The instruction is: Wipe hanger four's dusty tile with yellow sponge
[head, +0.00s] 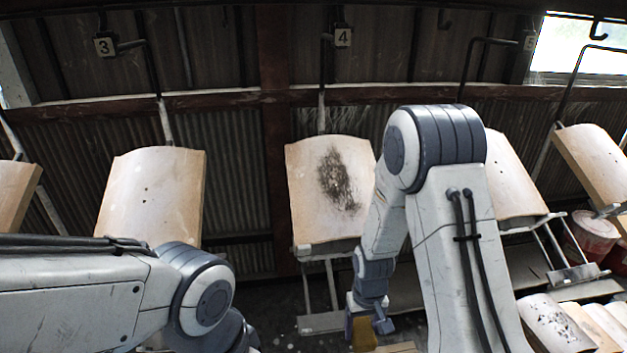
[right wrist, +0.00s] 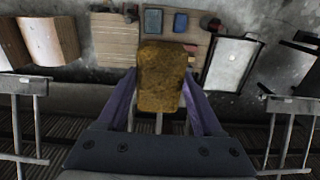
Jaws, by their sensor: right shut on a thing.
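Hanger four's tile (head: 308,200) is a pale curved tile hanging below the number 4 tag (head: 343,37). A dark dusty smudge (head: 338,180) covers its upper middle and right side. My right gripper (head: 366,322) is below the tile and to its right, apart from it. It is shut on the yellow sponge (head: 362,336), which also fills the space between the fingers in the right wrist view (right wrist: 163,75). My left arm comes in at the lower left, and its gripper is out of view.
Hanger three's tile (head: 150,195) hangs to the left with a few small spots. Another hanging tile (head: 513,178) is partly behind my right arm. Buckets (head: 594,238) and a speckled tile (head: 555,322) are at the right. A wooden board (right wrist: 112,40) holds a blue block (right wrist: 153,21).

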